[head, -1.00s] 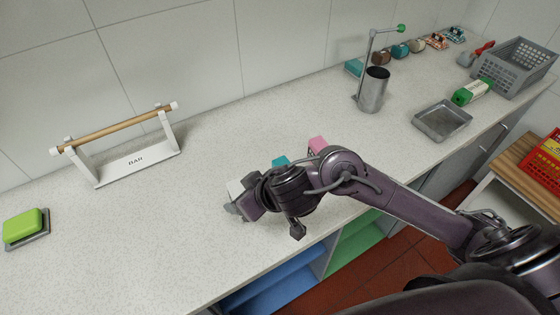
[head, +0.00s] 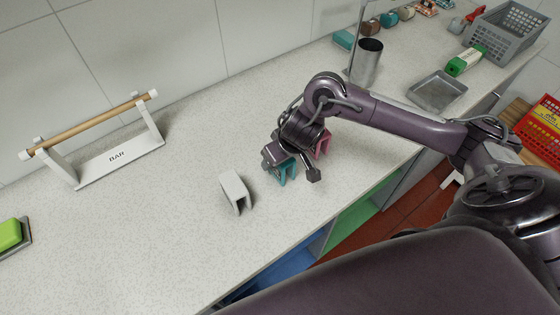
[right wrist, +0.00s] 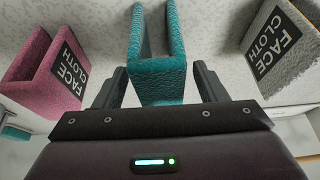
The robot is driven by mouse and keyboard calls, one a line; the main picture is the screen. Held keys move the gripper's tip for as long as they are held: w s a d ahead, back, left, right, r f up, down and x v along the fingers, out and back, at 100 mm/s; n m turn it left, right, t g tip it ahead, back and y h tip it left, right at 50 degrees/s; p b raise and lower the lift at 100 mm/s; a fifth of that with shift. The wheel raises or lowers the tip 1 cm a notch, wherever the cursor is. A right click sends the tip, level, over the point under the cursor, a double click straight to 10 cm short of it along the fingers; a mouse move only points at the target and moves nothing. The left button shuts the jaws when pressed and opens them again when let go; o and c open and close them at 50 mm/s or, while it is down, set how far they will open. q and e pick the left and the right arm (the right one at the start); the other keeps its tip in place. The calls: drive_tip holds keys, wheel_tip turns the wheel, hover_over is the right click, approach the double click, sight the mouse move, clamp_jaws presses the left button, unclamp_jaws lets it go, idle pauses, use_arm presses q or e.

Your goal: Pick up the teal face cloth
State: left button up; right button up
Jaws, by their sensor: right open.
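The teal face cloth (head: 284,172) stands folded on the counter, partly hidden behind my right gripper in the head view. In the right wrist view the teal cloth (right wrist: 160,70) lies between the two fingers of my right gripper (right wrist: 160,88). The gripper is open, with a finger on either side of the cloth and gaps showing. A pink face cloth (right wrist: 48,75) is left of it in the wrist view, and a white face cloth (right wrist: 285,50) is right of it. The head view also shows the white cloth (head: 234,190) and part of the pink one (head: 324,143). My left gripper is not in view.
A wooden bar on a white stand (head: 105,160) is at the back left, with a green block (head: 9,234) at the left edge. A metal cup (head: 366,62), a metal tray (head: 437,91) and a grey basket (head: 506,33) stand right. The front-left counter is clear.

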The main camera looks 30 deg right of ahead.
drive_tip(key=shift+x, duration=0.75)
drive_tip(key=c, duration=1.1)
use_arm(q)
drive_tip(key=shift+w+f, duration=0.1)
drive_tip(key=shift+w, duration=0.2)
use_arm(e)
drive_tip(key=shift+c, duration=0.2)
drive_tip(key=shift+r, duration=0.15)
drive_tip(key=shift+r, duration=0.5)
wheel_tip(320, 180, up, 5)
drive_tip(key=shift+w+f+p, duration=0.1)
drive_tip(key=shift+f+p, duration=0.1)
drive_tip(key=shift+p, duration=0.4)
use_arm(q)
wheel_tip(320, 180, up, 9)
drive_tip(key=p, duration=0.8)
use_arm(e)
wheel_tip(320, 180, up, 14)
